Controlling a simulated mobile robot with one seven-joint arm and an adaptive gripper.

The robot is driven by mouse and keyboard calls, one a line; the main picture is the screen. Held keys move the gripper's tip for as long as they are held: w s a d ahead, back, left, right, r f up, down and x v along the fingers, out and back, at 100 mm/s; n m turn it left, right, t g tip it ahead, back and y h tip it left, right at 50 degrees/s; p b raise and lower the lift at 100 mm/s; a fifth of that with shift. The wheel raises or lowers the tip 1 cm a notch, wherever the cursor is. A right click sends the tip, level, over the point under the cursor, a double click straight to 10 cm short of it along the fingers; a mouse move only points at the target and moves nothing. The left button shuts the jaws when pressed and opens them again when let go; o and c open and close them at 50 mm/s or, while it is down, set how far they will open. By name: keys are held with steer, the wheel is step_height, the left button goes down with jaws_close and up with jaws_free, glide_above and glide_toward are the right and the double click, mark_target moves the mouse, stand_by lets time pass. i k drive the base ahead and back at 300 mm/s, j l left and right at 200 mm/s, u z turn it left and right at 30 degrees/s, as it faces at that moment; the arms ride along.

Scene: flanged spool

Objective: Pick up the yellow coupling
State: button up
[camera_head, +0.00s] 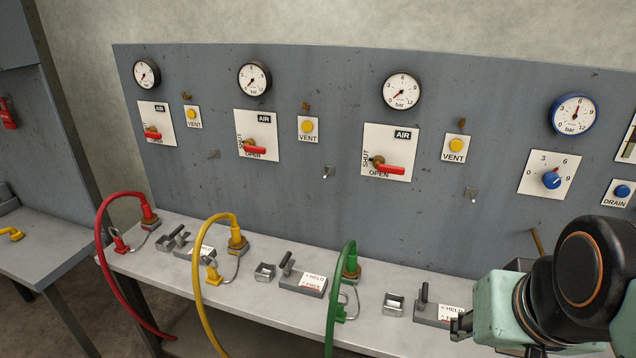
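The yellow coupling (235,231) is at the end of a thick yellow hose (197,287) and sits upright on a brass-coloured fitting (238,246) on the grey bench. The hose arches up from it and drops over the bench's front edge. A small yellow piece (212,277) lies beside it, joined by a thin wire. My gripper (460,326) is at the lower right, far from the yellow coupling, with the green hose between them. Only its dark finger end shows, so I cannot tell whether it is open or shut.
A red hose (104,236) and a green hose (333,290) arch up on either side. Metal brackets (265,272) and blocks with upright pins (303,283) stand between the fittings. A grey panel (330,220) with gauges and red-handled valves rises behind. Another yellow piece (14,234) lies on the left table.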

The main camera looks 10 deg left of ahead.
mark_target(237, 241)
steer(key=i+j, duration=0.15)
steer(key=j, duration=0.3)
steer(key=i+j, duration=0.1)
steer(key=j, duration=0.3)
steer(key=i+j+z, duration=0.1)
steer(key=j, duration=0.35)
steer(key=i+j, duration=0.15)
steer(key=j, duration=0.25)
steer(key=i+j, duration=0.1)
steer(key=j, duration=0.35)
steer(key=i+j, duration=0.1)
steer(key=j, duration=0.35)
steer(key=i+j+z, duration=0.1)
steer(key=j, duration=0.35)
steer(key=k+j+z, duration=0.1)
steer(key=j, duration=0.35)
steer(key=k+j+z, duration=0.1)
steer(key=j, duration=0.35)
steer(key=i+l+u, duration=0.2)
steer(key=l, duration=0.3)
steer(key=i, duration=0.1)
